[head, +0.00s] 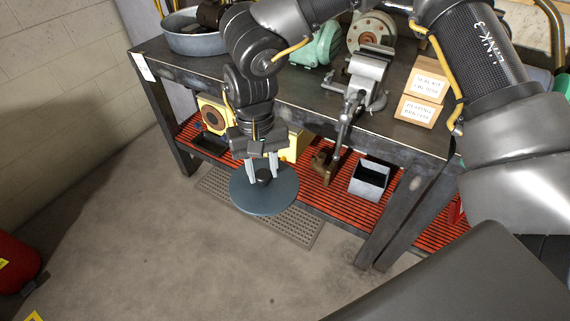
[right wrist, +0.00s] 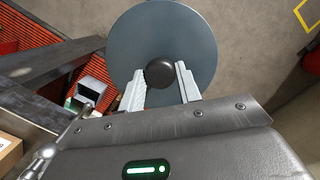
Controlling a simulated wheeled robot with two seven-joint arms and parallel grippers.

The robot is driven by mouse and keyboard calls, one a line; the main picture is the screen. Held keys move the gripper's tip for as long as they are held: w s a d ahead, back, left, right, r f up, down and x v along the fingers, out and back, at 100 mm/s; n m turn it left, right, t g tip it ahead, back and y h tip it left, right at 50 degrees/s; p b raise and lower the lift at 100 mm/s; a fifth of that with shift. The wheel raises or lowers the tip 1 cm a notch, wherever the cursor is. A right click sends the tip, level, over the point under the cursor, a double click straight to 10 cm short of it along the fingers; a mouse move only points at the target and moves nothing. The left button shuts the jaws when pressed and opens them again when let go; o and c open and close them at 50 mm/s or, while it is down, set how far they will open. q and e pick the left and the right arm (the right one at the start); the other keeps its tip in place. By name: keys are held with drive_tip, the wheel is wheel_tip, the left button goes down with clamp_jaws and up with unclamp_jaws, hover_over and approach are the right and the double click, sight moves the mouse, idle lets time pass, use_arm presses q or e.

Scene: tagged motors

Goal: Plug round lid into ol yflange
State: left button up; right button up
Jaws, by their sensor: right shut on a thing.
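The round lid (head: 246,198) is a flat blue-grey disc with a dark knob (head: 264,176) at its centre. My right gripper (head: 263,172) is shut on the knob and holds the lid in front of the bench, above the floor. The lid (right wrist: 190,35) and knob (right wrist: 160,75) also show in the right wrist view, with a finger on each side. A yellow motor housing (head: 206,103) with a round brownish flange face (head: 214,118) sits on the lower shelf, left of the gripper and partly hidden by my arm. My left gripper is out of view.
The bench top (head: 313,97) carries a vise (head: 367,75), cardboard boxes (head: 416,110), a green motor with a pale round flange (head: 372,28) and a metal basin (head: 190,40). A grey bin (head: 369,181) stands on the red lower shelf (head: 318,190).

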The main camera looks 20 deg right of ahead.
sight(258, 192)
drive_tip(key=a+r+n, duration=0.1)
drive_tip(key=a, duration=0.1)
drive_tip(key=a+r+n, duration=0.1)
drive_tip(key=a, duration=0.1)
drive_tip(key=a+r+n, duration=0.1)
drive_tip(key=a, duration=0.1)
drive_tip(key=shift+a+r+h, duration=0.2)
drive_tip(key=shift+a+h, duration=0.1)
drive_tip(key=shift+a, duration=0.05)
drive_tip(key=shift+n, duration=0.3)
drive_tip(key=s+d+r+m, duration=0.2)
drive_tip(key=d+r+m, duration=0.1)
drive_tip(key=d+r, duration=0.1)
drive_tip(key=shift+d+r+m, duration=0.3)
drive_tip(key=shift+d+r, duration=0.05)
drive_tip(key=shift+r, duration=0.35)
drive_tip(key=w+a+m+y, duration=0.1)
drive_tip(key=w+a+m, duration=0.3)
drive_tip(key=w+a, duration=0.4)
drive_tip(key=a, duration=0.3)
drive_tip(key=shift+w+a+m, duration=0.25)
drive_tip(key=shift+a+m, duration=0.05)
drive_tip(key=shift+a, duration=0.05)
